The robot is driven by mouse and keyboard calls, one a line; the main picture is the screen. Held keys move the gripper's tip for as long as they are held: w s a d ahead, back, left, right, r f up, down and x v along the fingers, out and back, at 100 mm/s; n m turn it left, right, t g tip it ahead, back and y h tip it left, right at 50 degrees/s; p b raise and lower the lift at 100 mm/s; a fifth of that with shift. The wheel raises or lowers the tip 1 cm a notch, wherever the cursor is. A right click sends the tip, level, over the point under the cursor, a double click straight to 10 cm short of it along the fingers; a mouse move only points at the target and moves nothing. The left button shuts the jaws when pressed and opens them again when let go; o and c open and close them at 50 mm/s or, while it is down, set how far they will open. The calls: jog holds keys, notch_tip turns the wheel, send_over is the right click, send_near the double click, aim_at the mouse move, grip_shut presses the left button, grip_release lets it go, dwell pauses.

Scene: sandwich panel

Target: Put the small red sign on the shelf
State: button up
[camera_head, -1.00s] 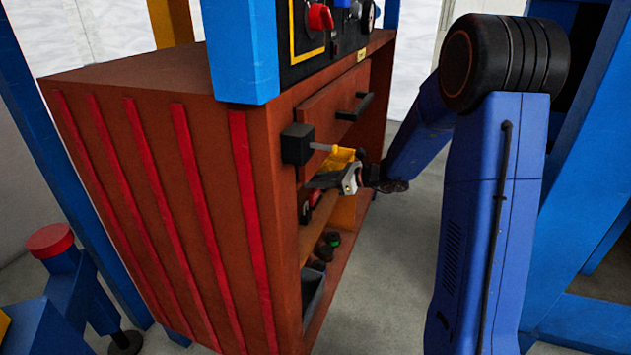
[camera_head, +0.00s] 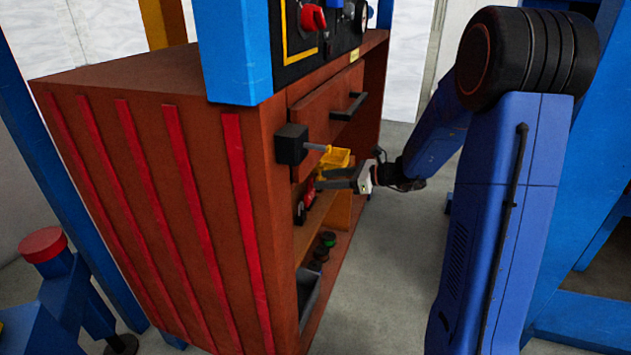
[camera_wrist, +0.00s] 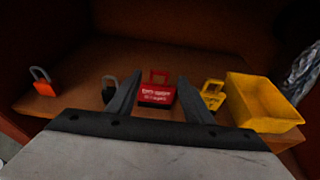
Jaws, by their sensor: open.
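The small red sign (camera_wrist: 157,95) with white lettering and a red loop on top stands on the brown shelf (camera_wrist: 75,75) in the wrist view. My gripper (camera_wrist: 160,80) is open, with one finger on each side of the sign in that view. The sign looks to be ahead of the fingers, and I cannot tell whether they touch it. In the head view my gripper (camera_head: 323,179) is at the cabinet's open front, under the drawer, its fingers pointing at the shelf. Red items (camera_head: 310,192) show small there, and I cannot tell which is the sign.
On the shelf are an orange-red padlock (camera_wrist: 41,86), a dark padlock (camera_wrist: 108,90), a yellow tag (camera_wrist: 213,94) and a yellow bin (camera_wrist: 262,103). A lower shelf holds dark items (camera_head: 325,243).

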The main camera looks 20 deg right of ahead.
jog(key=v, duration=0.5)
jog(key=s+a+r+n+g+h, duration=0.1)
jog(key=s+a+n+g, duration=0.2)
jog(key=s, duration=0.4)
jog(key=s+a+n+g+h, duration=0.1)
jog(key=s+a+n+h, duration=0.15)
jog(key=s+n, duration=0.45)
jog(key=s+a+r+n+g+h, duration=0.1)
jog(key=s+a+n+g, duration=0.2)
jog(key=s, duration=0.5)
jog(key=s+d+n+t+h, duration=0.1)
jog(key=s+d+n+h, duration=0.2)
jog(key=s+n, duration=0.3)
jog(key=s+d+n+t+h, duration=0.2)
jog(key=s+n, duration=0.4)
jog(key=s, duration=0.3)
jog(key=shift+d+r+h, duration=0.4)
jog(key=shift+d+h, duration=0.5)
jog(key=shift+h, duration=0.25)
